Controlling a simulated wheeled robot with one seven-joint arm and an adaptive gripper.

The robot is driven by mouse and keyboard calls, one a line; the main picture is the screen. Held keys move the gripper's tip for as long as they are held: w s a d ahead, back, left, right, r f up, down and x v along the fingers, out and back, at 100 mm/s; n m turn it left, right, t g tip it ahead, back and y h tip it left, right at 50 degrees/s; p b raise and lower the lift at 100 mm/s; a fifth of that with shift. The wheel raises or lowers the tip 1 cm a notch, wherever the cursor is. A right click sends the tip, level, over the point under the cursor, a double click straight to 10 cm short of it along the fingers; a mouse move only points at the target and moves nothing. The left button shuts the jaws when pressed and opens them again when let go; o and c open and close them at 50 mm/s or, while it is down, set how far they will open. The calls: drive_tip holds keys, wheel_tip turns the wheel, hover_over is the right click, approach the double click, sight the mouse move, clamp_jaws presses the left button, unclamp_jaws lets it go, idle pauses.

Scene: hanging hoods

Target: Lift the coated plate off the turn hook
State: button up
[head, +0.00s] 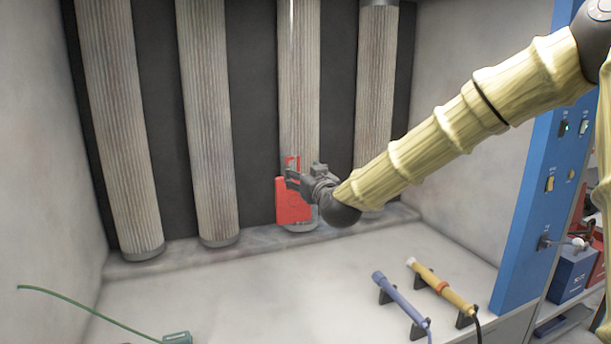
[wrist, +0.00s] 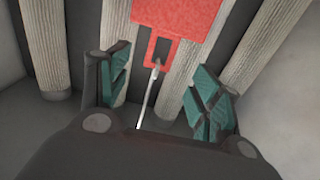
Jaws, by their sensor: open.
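The coated plate (head: 292,203) is a red panel with a narrow open frame at its top, hanging in front of a pleated column. In the wrist view the red plate (wrist: 178,16) shows at the top, its open frame pointing down the picture. The hook (wrist: 148,95) is a thin pale rod whose tip meets that frame; its upper rod (head: 292,22) shows faintly in the head view. My gripper (head: 292,174) is at the frame's height. In the wrist view my gripper (wrist: 162,62) is open, its green-padded fingers on either side of the frame, with visible gaps.
Several pleated columns (head: 208,120) stand along the dark back wall. A blue tool (head: 399,296) and a yellow tool (head: 441,286) rest on stands at front right. A blue panel (head: 537,190) with switches borders the right. The middle of the pale floor is clear.

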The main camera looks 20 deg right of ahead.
sight(293, 162)
drive_tip(key=shift+w+p, duration=1.65)
drive_tip(key=shift+w, duration=2.85)
drive_tip(key=c, duration=1.3)
